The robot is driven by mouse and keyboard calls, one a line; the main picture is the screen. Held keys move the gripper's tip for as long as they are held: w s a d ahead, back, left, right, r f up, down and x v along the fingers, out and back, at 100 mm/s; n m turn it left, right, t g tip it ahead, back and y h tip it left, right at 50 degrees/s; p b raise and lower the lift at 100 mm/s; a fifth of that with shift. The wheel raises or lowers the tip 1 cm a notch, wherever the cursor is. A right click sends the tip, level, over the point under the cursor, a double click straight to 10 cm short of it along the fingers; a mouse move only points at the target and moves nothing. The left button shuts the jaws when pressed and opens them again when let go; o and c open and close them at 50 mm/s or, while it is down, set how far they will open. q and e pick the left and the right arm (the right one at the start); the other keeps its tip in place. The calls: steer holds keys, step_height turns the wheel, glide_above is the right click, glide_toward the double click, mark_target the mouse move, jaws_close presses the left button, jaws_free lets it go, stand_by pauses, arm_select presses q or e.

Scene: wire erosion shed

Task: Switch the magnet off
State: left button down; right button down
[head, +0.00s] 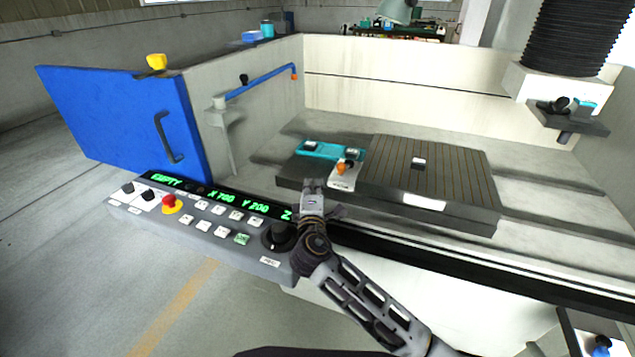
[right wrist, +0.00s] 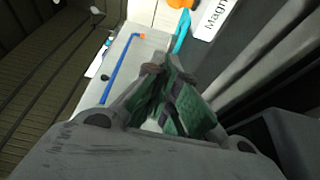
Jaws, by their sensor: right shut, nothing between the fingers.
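The magnet (head: 430,165) is a dark block with a striped top on the machine bed. At its left end is a white plate (head: 343,181) with an orange knob (head: 341,168). My right gripper (head: 313,184) is shut and empty, in front of and to the left of the plate in the picture. In the right wrist view its green fingers (right wrist: 172,92) are together, with the white plate (right wrist: 212,18), lettered "Magn", beyond them. Part of the orange knob (right wrist: 181,3) shows at the top edge. A gap shows between fingertips and knob. My left gripper is out of view.
A control panel (head: 190,209) with a red button (head: 171,204) and several keys stands close left of my right gripper. A teal piece (head: 324,149) lies behind the plate. A small light block (head: 419,162) lies on the magnet. A machine head (head: 562,90) hangs at right.

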steer(key=shift+w+a+b, duration=0.15)
steer(key=shift+w+b, duration=0.35)
steer(key=shift+w, duration=4.2)
steer(key=shift+s+d, duration=0.2)
steer(key=shift+d, duration=0.5)
steer(key=shift+s+d, duration=0.25)
steer(key=shift+d, duration=0.5)
steer(key=shift+s+d, duration=0.15)
steer(key=shift+d, duration=0.3)
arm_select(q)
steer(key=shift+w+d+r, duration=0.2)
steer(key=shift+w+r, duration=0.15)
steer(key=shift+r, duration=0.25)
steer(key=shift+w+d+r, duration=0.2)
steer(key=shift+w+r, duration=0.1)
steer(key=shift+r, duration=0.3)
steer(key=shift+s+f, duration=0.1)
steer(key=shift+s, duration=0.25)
